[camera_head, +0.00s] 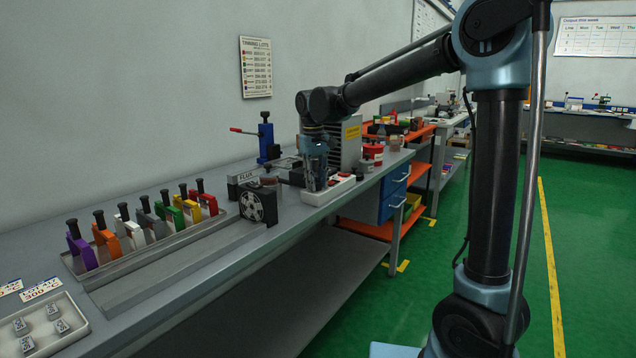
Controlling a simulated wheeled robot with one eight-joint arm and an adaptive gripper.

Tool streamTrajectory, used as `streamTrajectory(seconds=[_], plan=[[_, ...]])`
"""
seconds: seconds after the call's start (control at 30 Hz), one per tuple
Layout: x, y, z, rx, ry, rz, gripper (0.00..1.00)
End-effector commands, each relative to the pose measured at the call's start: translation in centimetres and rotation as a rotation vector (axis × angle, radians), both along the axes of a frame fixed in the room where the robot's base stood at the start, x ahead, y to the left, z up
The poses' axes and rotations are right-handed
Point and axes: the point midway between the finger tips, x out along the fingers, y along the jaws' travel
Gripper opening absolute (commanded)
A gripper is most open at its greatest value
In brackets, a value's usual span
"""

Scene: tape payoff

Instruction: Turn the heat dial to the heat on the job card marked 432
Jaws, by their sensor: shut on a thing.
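My gripper (317,182) points down at the bench's front edge, beside a white strip with a red button (344,176). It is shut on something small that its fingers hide. I cannot make out the heat dial or its markings; the gripper and wrist cover that spot. Two small printed cards, one near the left edge (42,288) and one partly cut off (9,287), lie on the bench. Their print is too small to read as 432.
A tray (79,266) of several coloured-handled tools lies left of my gripper. A black box with a round grille (258,205) and a FLUX box (243,176) stand nearer. A blue press (267,142) and a grey vented unit (345,148) stand behind. The green floor is clear.

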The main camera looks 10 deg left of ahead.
Motion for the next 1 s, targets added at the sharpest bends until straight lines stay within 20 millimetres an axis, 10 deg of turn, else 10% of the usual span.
streamTrajectory(seconds=[1.0], plan=[[0.32, 0.06, 0.06, 0.002, -0.003, -0.618, 0.02]])
